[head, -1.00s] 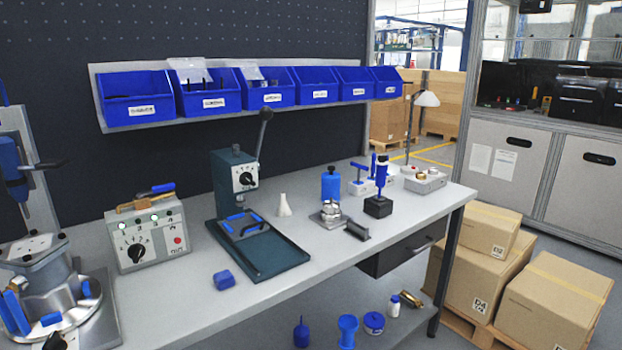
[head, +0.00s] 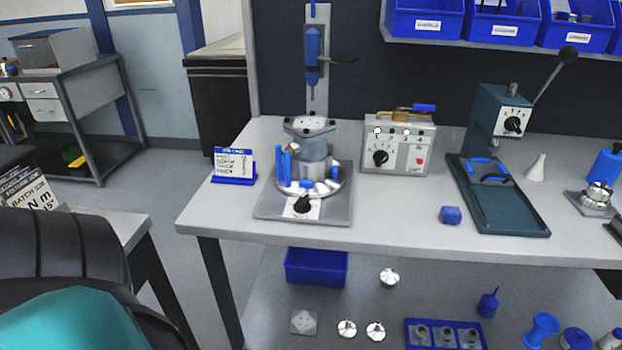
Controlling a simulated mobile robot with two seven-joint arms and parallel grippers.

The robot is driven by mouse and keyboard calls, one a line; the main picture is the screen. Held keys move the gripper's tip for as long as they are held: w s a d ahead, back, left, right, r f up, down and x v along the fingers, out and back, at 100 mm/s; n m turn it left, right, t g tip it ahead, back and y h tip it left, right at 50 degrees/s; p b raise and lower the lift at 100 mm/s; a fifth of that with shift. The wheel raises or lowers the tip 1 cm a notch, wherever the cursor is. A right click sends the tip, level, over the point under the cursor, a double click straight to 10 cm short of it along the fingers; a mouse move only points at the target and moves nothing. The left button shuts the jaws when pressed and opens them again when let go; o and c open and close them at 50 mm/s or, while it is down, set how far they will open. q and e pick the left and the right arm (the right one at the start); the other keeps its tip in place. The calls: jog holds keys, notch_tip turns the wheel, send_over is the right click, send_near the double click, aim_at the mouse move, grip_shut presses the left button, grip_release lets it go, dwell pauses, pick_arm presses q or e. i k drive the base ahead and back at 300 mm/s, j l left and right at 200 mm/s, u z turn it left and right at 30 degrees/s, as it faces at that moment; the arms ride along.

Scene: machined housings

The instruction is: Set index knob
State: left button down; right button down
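Several black knobs show on the bench. One index-like knob (head: 302,204) sits on a white plate at the front of the round fixture (head: 330,184), which holds a grey machined housing (head: 308,150) with blue clamps around it. Another black knob (head: 381,157) is on the grey control box (head: 398,146) to the right. A third knob (head: 513,124) is on the dark green lever press (head: 500,135). Their exact settings are too small to read. Neither of my grippers is in view.
A blue-framed sign card (head: 233,165) stands left of the fixture. A blue bin (head: 316,267) is on the lower shelf. A dark chair (head: 70,250) stands at lower left.

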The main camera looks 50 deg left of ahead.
aim_at(301, 205)
jog(key=u, duration=1.45)
jog(key=j+z, duration=0.15)
jog(key=j, duration=0.25)
